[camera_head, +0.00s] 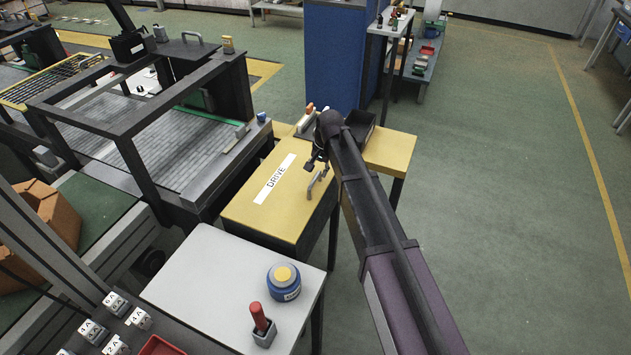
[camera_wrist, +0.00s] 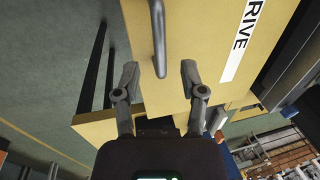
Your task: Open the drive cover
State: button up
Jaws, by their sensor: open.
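The drive cover (camera_head: 250,213) is a yellow lid with a white DRIVE label, lying flat and closed on its box in the middle of the head view. It also fills the upper part of the wrist view (camera_wrist: 200,45). A grey bar handle (camera_head: 317,188) stands near its right edge; in the wrist view the handle (camera_wrist: 158,38) comes down from the top edge. My gripper (camera_head: 318,164) is open at the handle's far end. In the wrist view the handle's lower end shows between the fingertips (camera_wrist: 158,78), touching neither; the depth gap is unclear.
A grey table (camera_head: 190,270) with a blue-and-yellow button (camera_head: 284,281) and a red-handled control (camera_head: 260,320) stands in front. A yellow side table (camera_head: 392,152) with a dark tray (camera_head: 361,126) lies behind my arm. A blue cabinet (camera_head: 335,60) stands beyond. The green floor at right is clear.

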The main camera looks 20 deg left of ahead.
aim_at(315, 178)
jog(key=shift+a+f+b, duration=0.2)
jog(key=shift+f+b, duration=0.5)
jog(key=shift+f, duration=0.2)
jog(key=shift+a+f+b, duration=0.15)
jog(key=shift+f+b, duration=0.55)
jog(key=shift+f, duration=0.15)
grip_shut()
